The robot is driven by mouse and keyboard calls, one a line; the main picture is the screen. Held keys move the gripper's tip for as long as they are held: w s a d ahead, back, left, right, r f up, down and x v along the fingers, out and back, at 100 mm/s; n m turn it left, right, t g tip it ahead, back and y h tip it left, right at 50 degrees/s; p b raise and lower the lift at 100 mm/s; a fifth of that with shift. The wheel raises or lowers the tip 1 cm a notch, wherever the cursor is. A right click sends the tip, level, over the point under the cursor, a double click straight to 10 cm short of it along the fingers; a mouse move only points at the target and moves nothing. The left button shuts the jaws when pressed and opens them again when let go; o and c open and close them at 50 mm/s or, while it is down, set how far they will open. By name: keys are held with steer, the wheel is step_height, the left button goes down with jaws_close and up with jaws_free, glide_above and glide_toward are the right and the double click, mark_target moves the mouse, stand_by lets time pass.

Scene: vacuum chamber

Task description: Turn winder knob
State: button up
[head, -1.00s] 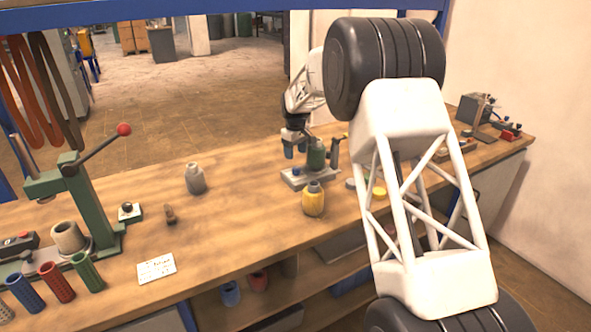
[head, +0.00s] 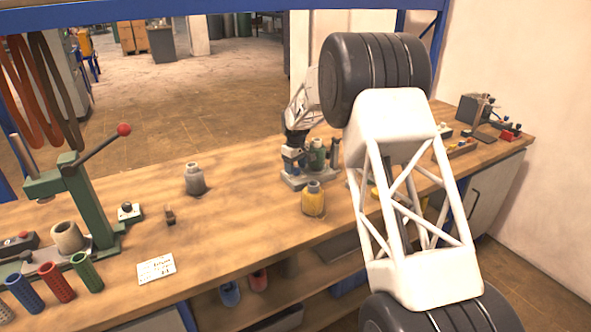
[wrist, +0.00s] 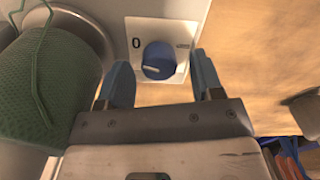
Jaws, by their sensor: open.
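The winder (head: 293,181) stands on the bench with a green thread cone (head: 317,155) on it. In the wrist view the winder knob (wrist: 158,60) is a round blue knob with a pale pointer mark. It sits on a white label plate (wrist: 135,32) marked "0" at the left. The green cone (wrist: 45,90) fills the left of that view. My gripper (wrist: 162,85) is open and empty. Its two blue-grey fingers lie to either side of the knob in the picture, with visible gaps. In the head view my gripper (head: 292,160) is low over the winder's left part.
A yellow thread cone (head: 313,200) stands just in front of the winder. A grey cone (head: 194,180) stands to the left. A green lever press (head: 85,195) and a small card (head: 156,268) are further left. Bare bench lies between the winder and the grey cone.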

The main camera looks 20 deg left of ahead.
steer(key=shift+f, duration=0.6)
steer(key=c, duration=0.9)
steer(key=shift+m, duration=3.1)
steer(key=o, duration=0.9)
